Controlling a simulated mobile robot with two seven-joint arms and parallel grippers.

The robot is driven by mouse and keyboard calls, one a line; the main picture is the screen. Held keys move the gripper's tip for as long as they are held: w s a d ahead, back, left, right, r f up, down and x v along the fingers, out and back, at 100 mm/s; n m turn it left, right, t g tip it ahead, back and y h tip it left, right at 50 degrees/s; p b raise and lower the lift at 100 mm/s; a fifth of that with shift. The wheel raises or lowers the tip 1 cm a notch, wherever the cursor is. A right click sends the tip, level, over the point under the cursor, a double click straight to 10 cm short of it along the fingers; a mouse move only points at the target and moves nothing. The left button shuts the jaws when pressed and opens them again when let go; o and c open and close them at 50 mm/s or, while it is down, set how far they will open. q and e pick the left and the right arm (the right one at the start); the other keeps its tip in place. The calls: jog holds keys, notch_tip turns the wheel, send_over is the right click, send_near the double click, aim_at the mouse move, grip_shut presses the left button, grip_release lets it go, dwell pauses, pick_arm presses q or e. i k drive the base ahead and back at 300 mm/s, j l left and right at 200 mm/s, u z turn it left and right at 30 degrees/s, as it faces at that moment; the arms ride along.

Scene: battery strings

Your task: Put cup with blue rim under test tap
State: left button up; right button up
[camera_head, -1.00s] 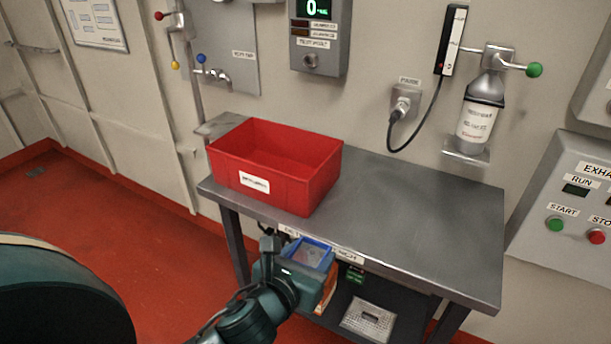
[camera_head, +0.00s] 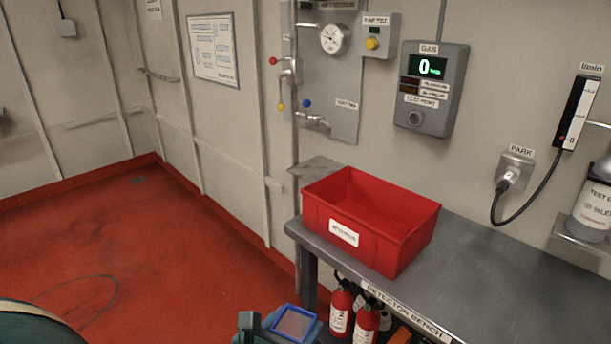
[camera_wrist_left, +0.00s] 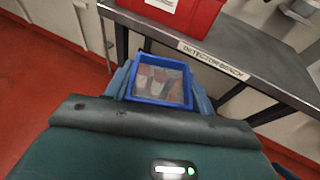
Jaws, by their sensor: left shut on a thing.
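The cup with the blue rim (camera_head: 295,323) is square and see-through, at the bottom of the head view. It also shows in the left wrist view (camera_wrist_left: 160,82), upright between the fingers. My left gripper (camera_head: 281,326) is shut on this cup, in front of the bench and below its top. The test tap (camera_head: 316,121) is on the wall panel, with a blue-knobbed lever, behind and left of the red bin. A small grey shelf (camera_head: 312,167) juts out below the tap. The cup is well apart from the tap. My right gripper is not in view.
A red bin (camera_head: 343,235) stands on the left end of the detector bench (camera_head: 480,262), near the shelf. Red fire extinguishers (camera_head: 341,308) stand under the bench. The red floor (camera_head: 150,250) left of the bench is clear.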

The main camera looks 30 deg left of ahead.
aim_at(327, 168)
jog(key=i+j+u, duration=0.15)
jog(key=j+u, duration=0.3)
jog(key=i+j+u, duration=0.25)
jog(key=u, duration=0.25)
jog(key=i+j+u, duration=0.25)
jog(key=j+u, duration=0.2)
jog(key=i+j+u, duration=0.1)
jog(key=i+u, duration=0.2)
jog(key=u, duration=0.2)
jog(key=i+z, duration=0.25)
jog(key=z, duration=0.15)
jog(key=i+j+z, duration=0.15)
jog(key=z, duration=0.2)
jog(key=i+j+z, duration=0.2)
jog(key=z, duration=0.2)
jog(key=i+z, duration=0.15)
jog(key=z, duration=0.3)
jog(key=i+j+z, duration=0.1)
jog(key=z, duration=0.4)
jog(key=j+z, duration=0.2)
jog(key=z, duration=0.25)
jog(key=i+j+z, duration=0.1)
jog(key=z, duration=0.25)
jog(key=i+j+z, duration=0.1)
jog(key=z, duration=0.25)
jog(key=j+z, duration=0.35)
jog(key=i+l, duration=0.05)
jog(key=l, duration=0.05)
